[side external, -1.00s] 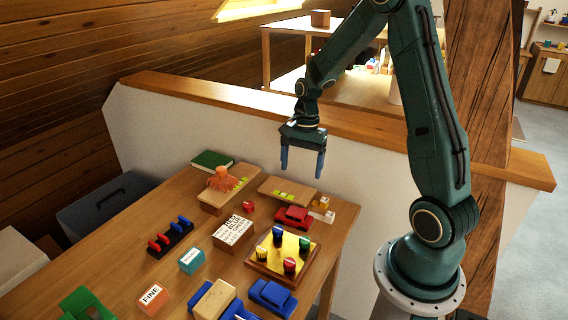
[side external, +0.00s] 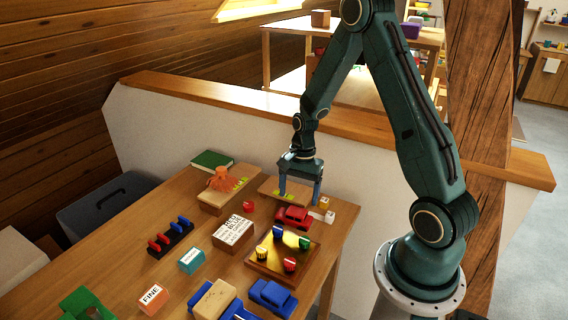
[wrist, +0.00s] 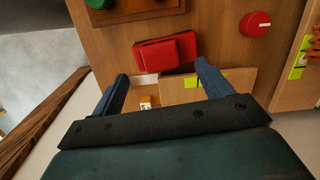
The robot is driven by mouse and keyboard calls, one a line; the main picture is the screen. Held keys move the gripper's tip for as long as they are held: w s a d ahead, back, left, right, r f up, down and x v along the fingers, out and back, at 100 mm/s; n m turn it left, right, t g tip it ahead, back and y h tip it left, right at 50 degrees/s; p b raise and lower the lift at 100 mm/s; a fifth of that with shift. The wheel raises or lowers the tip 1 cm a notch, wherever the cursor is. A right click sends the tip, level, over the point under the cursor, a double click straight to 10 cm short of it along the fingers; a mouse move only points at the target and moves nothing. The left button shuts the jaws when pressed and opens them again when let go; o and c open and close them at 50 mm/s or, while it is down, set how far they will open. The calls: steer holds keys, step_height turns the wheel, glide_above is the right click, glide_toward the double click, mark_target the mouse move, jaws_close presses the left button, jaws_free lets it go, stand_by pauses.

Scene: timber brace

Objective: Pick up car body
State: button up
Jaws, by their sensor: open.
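A red car body (side external: 294,217) sits on the table near its right end, in front of a flat wooden board. It also shows in the wrist view (wrist: 166,52) as a red block with a raised cabin, just beyond my fingertips. My gripper (side external: 299,198) is open and empty, pointing down above and slightly behind the red car, not visibly touching it. In the wrist view the fingers (wrist: 162,72) are spread wide, with the car ahead of the gap. A blue car (side external: 271,297) stands at the table's front edge.
A wooden tray with a yellow top (side external: 285,252) and coloured pegs lies in front of the red car. Small white blocks (side external: 324,208) are to its right, and the wooden board (side external: 268,188) is behind. A white lettered box (side external: 234,232) stands to the left.

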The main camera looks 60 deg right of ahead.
mark_target(297, 211)
steer(key=shift+f, duration=0.1)
steer(key=shift+a+f, duration=0.25)
steer(key=shift+f, duration=1)
steer(key=shift+a+f, duration=0.2)
steer(key=shift+f, duration=1)
steer(key=shift+c, duration=0.5)
steer(key=c, duration=1)
